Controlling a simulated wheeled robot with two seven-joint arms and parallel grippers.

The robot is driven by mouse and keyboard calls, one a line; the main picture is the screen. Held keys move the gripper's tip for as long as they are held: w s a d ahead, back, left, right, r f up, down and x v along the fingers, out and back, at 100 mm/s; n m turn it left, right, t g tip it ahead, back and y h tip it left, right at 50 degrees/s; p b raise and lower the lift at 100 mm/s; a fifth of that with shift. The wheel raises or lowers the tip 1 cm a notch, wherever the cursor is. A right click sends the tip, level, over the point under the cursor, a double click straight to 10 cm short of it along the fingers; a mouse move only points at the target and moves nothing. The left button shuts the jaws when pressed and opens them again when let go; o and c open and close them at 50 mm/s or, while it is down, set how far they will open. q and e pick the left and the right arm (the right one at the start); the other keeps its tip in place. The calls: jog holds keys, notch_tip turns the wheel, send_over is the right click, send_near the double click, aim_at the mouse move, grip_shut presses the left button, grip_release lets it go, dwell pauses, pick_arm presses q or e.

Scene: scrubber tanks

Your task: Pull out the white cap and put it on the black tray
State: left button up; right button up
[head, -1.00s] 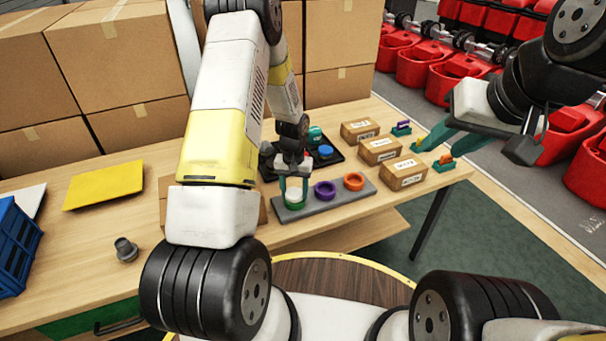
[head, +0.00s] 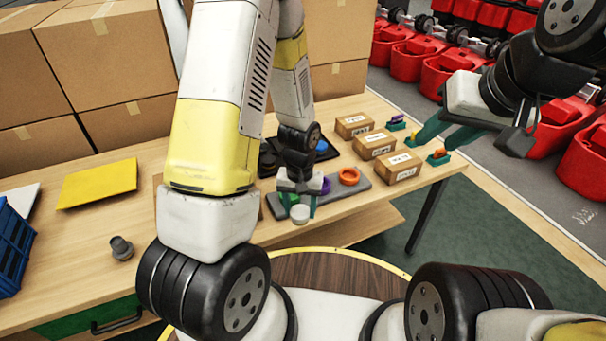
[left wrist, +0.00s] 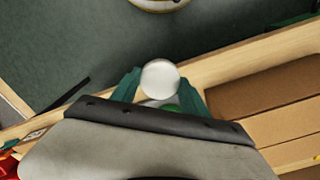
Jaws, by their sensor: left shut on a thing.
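The white cap (head: 300,214) is pinched between the teal fingers of my left gripper (head: 298,206), in front of the grey holder block. It also shows between the fingertips in the left wrist view (left wrist: 160,78). The green ring (head: 290,198) sits at the left end of the grey block (head: 338,195), partly hidden by the gripper. The black tray (head: 326,152) lies behind my left wrist, which hides part of it; a blue round piece stands on it. My right gripper (head: 435,145) is open and empty at the right, above the table's far right end.
A purple ring (head: 326,186) and an orange ring (head: 349,176) sit on the grey block. Several small labelled boxes (head: 396,166) stand to its right. A yellow sheet (head: 97,185) and a grey knob (head: 121,248) lie on the open left table area.

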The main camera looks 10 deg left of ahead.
aim_at(302, 215)
pick_arm(q)
jog(key=shift+s+d+r, duration=0.15)
jog(key=shift+s+d, duration=0.05)
jog(key=shift+s, duration=0.2)
jog(key=shift+s+d+r, duration=0.1)
jog(key=shift+s+d, duration=0.05)
jog(key=shift+s, duration=0.25)
jog(key=shift+r, duration=1)
jog(key=shift+r, duration=2.35)
jog(key=shift+w, duration=0.1)
